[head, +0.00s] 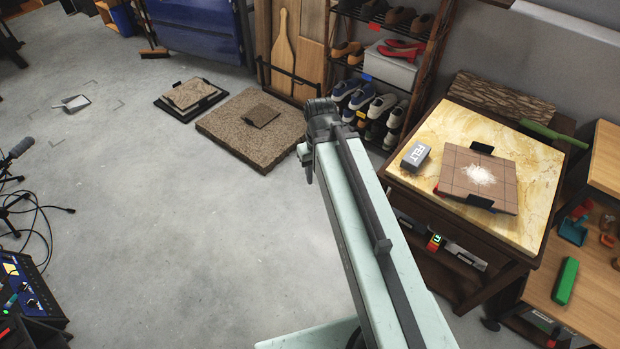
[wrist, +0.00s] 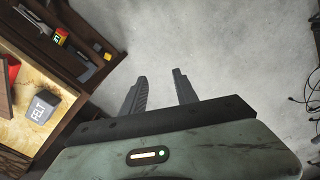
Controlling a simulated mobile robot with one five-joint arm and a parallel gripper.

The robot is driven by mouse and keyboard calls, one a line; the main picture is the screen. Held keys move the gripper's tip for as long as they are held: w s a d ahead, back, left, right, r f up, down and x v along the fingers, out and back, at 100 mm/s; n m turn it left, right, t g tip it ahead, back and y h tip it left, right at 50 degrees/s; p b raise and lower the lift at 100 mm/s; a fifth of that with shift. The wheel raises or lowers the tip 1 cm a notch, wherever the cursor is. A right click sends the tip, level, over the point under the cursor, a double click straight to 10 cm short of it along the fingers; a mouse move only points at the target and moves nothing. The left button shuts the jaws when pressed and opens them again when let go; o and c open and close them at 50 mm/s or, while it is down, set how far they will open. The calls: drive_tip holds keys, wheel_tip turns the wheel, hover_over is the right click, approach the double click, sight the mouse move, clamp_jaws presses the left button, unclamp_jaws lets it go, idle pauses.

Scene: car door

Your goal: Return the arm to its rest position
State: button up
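My gripper (wrist: 159,75) shows in the wrist view with its two dark fingers apart and nothing between them. Bare grey floor lies behind the fingers. In the head view my pale green arm reaches up from the bottom right toward the middle, over the floor, left of the marble-topped table (head: 535,165). Its dark end is near the picture's centre, and the fingers cannot be made out there. The grey block marked FELT (head: 415,157) sits on the table, and it also shows in the wrist view (wrist: 43,106), left of my gripper.
A brown tile (head: 465,185) with white powder lies on the table. A shoe rack (head: 400,55) stands behind my arm. A stone slab (head: 225,135) and dark mat (head: 165,103) lie on the floor. Cables and a blue device (head: 25,285) are at left.

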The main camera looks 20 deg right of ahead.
drive_tip(key=a, duration=0.1)
drive_tip(key=s+a+m, duration=0.1)
drive_tip(key=a, duration=0.1)
drive_tip(key=shift+a, duration=0.1)
idle(0.4)
idle(1.0)
